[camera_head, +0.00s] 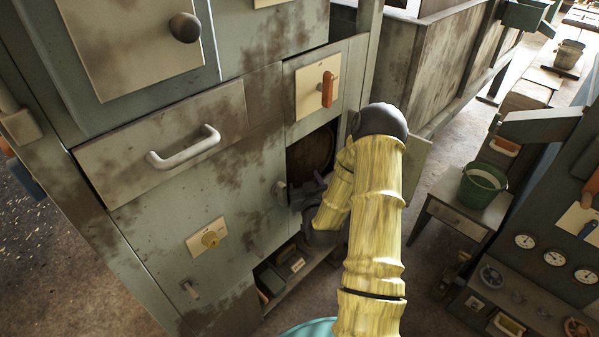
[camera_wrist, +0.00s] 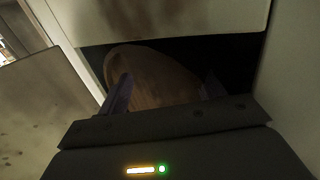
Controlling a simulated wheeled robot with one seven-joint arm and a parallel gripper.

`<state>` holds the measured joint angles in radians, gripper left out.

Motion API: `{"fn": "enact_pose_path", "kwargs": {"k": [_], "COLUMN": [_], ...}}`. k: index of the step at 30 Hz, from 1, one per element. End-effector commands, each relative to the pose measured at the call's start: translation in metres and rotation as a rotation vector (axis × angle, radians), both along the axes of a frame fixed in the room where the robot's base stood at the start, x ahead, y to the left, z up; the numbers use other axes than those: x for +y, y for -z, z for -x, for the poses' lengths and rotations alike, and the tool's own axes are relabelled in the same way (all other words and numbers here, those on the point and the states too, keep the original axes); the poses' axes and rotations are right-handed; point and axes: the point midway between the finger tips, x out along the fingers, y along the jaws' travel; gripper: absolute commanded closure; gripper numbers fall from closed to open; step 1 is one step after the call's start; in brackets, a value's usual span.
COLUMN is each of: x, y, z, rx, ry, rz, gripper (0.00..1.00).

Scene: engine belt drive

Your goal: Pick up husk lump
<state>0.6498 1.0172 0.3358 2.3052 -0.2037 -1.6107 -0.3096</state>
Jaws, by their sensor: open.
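My gripper (camera_head: 302,194) is at a dark square opening in the front of a grey-green machine cabinet. In the wrist view its two fingers (camera_wrist: 168,91) stand apart and point into the opening. A brown, rounded surface (camera_wrist: 150,72) shows behind and between the fingers, in shadow. It also shows inside the opening in the head view (camera_head: 312,150). I cannot tell whether this surface is the husk lump or a part of the machine. No separate lump is clearly visible. Nothing is seen held between the fingers.
An orange switch (camera_head: 327,89) is above the opening. An open door panel (camera_head: 413,170) stands right of it. A low shelf with boxes (camera_head: 291,265) lies below. A green bucket (camera_head: 482,186) stands at right.

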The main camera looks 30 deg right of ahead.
Motion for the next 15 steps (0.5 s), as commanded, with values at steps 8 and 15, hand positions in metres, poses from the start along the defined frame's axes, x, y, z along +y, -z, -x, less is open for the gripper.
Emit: {"fn": "enact_pose_path", "kwargs": {"k": [8,15], "x": [-0.008,-0.013], "y": [0.002,0.003], "z": [-0.033,-0.055], "rx": [-0.003,-0.001], "ry": [0.0,0.0], "rz": [0.001,0.0], "gripper": [0.33,0.33]}}
